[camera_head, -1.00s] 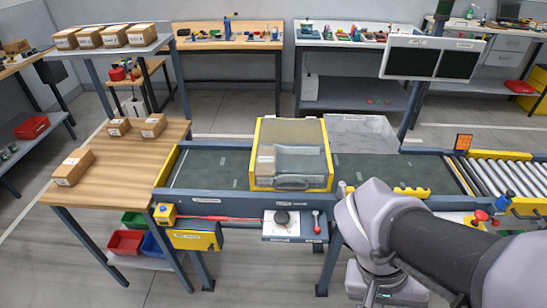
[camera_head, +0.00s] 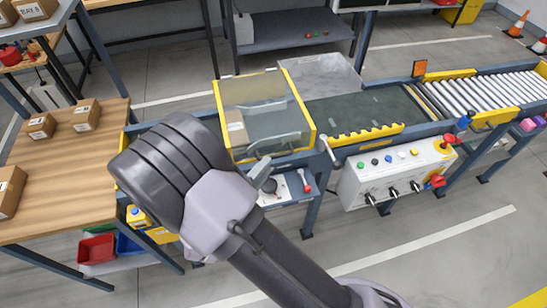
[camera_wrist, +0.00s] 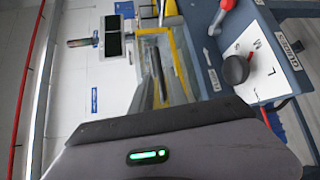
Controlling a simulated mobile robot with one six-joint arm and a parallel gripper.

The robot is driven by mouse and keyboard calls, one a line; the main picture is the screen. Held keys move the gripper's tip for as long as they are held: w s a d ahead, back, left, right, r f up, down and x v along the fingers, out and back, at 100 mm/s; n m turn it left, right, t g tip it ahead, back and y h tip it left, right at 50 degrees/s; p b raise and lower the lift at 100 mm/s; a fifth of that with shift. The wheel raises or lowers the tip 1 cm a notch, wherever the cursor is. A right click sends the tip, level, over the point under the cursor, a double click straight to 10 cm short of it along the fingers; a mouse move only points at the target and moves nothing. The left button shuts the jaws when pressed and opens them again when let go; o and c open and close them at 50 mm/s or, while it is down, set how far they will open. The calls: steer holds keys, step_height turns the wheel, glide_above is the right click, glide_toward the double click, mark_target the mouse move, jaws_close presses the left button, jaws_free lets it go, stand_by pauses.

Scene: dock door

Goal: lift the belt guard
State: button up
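The belt guard (camera_head: 307,125) is a yellow frame with clear panels, lying down over the conveyor belt. Its grey bar handle (camera_head: 280,143) is on the front side, facing me. In the wrist view the guard (camera_wrist: 178,60) is ahead, with its dark handle (camera_wrist: 158,75) near the middle. My gripper (camera_wrist: 150,145) shows there as a grey body with a green light; its fingertips cannot be made out. In the head view my arm hides most of the gripper, which is in front of the guard, apart from the handle as far as I can tell.
A guide panel with a black knob (camera_wrist: 235,69) and a red lever (camera_head: 305,181) is close to my gripper. A white control box (camera_head: 392,172) stands to the right. A wooden table (camera_head: 62,170) with cartons is left. Rollers (camera_head: 490,98) lie far right.

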mark_target(274, 156)
steer(key=b+x, duration=0.1)
steer(key=x, duration=0.4)
steer(key=shift+w+d, duration=0.15)
steer(key=shift+w, duration=0.2)
jaws_close()
stand_by(1.1)
